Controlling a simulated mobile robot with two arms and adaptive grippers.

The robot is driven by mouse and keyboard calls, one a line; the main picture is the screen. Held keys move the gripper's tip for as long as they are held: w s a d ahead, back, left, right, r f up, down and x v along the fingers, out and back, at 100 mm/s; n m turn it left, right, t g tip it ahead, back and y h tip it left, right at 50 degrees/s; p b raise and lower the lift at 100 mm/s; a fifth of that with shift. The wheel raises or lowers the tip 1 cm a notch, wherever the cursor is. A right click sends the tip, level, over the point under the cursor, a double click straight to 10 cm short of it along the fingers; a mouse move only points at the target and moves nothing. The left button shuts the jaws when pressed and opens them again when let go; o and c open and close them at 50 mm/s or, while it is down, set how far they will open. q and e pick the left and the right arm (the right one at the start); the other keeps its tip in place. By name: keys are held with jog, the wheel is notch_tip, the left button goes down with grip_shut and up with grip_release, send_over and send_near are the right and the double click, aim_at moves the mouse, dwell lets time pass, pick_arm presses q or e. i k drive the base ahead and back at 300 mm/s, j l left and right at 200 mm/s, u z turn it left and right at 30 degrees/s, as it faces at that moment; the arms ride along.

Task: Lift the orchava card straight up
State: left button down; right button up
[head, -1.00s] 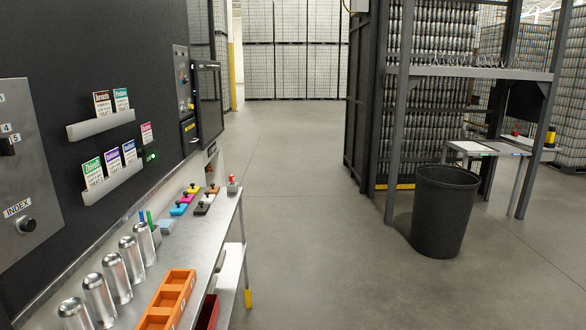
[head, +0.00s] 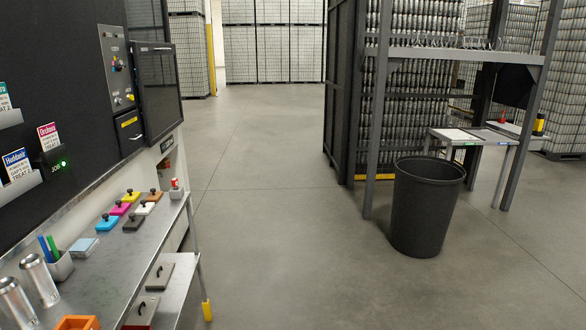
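The orchava card (head: 48,137) is a small white card with a red header, at the left of the head view. It stands upright, its lower end at the small black JOB unit (head: 52,159) with a lit green light. I cannot tell how deep its lower edge sits in that unit. A blue-headed card (head: 16,165) stands to its left in a grey card rail (head: 22,186). Neither of my grippers shows in the view.
Below the wall runs a metal bench (head: 150,222) with several colored handled blocks (head: 120,209), a pen cup (head: 60,267), silver cans (head: 40,280) and an orange tray (head: 78,323). A black bin (head: 425,210) stands on the right. The floor (head: 270,200) between is clear.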

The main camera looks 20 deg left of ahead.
aim_at(48, 134)
jog(key=i+j+u, duration=0.1)
jog(key=i+u, duration=0.65)
jog(key=i+l+u, duration=0.15)
jog(key=i+u, duration=0.25)
jog(key=i+l+u, duration=0.2)
jog(key=u, duration=0.2)
jog(key=i, duration=0.05)
